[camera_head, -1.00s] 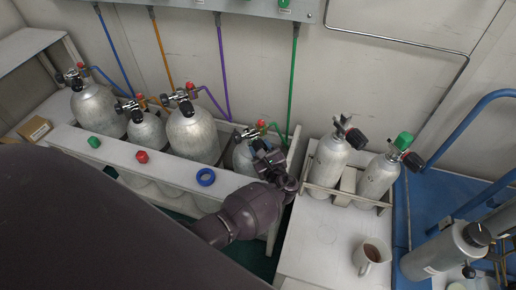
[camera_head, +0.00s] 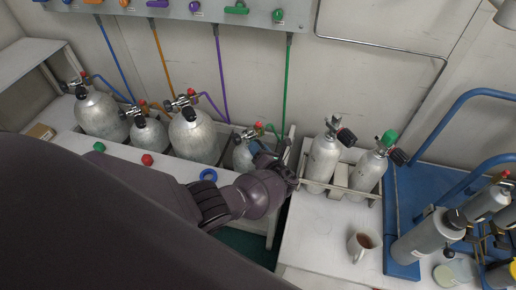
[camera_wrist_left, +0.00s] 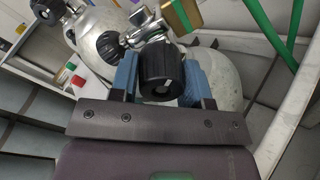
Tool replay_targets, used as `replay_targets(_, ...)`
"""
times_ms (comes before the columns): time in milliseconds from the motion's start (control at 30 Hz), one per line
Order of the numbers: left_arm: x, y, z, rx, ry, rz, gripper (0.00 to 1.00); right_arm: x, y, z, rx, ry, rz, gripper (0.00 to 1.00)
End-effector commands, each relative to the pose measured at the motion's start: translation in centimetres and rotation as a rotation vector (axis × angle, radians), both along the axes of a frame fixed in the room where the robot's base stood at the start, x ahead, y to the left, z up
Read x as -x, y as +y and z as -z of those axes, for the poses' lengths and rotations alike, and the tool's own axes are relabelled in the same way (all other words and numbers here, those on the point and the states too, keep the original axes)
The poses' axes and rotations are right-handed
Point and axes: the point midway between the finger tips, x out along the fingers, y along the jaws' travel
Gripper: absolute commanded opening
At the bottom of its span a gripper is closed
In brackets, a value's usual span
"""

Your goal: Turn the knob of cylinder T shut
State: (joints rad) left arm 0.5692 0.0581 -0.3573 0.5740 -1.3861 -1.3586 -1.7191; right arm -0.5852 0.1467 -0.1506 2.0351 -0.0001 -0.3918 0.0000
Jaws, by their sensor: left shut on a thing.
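My left gripper (camera_head: 266,160) is at the silver cylinder (camera_head: 242,156) at the right end of the white rack, the one with the green hose. In the left wrist view, the blue fingers of my left gripper (camera_wrist_left: 163,84) are shut on a ribbed black knob (camera_wrist_left: 162,70), one on each side. The knob sits on a chrome valve (camera_wrist_left: 146,32) above the cylinder's pale body (camera_wrist_left: 225,75). My gripper hides the knob in the head view. No letter T is legible on any cylinder. My right gripper is not in view.
Several other cylinders (camera_head: 198,135) stand left in the rack. Two cylinders (camera_head: 322,160) stand in a holder on the right bench, beside a mug (camera_head: 362,243). Green, red and blue caps (camera_head: 208,175) lie along the rack's front ledge. A blue trolley (camera_head: 403,230) is at right.

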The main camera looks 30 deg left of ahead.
Motion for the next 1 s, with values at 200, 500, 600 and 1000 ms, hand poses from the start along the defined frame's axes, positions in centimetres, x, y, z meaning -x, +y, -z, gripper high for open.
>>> replay_targets(200, -0.06, -0.07, -0.19, -0.106, 0.178, 0.001, 0.20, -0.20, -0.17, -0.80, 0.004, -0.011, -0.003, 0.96)
replay_targets(500, -0.01, -0.03, -0.09, -0.238, 0.404, -0.001, 0.20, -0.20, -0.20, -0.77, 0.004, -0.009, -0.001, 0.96)
replay_targets(600, 0.01, -0.03, -0.05, -0.272, 0.464, -0.001, 0.20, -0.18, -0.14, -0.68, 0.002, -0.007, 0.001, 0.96)
replay_targets(1000, 0.05, -0.06, 0.02, -0.338, 0.577, -0.001, 0.20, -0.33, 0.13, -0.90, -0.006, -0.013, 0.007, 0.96)
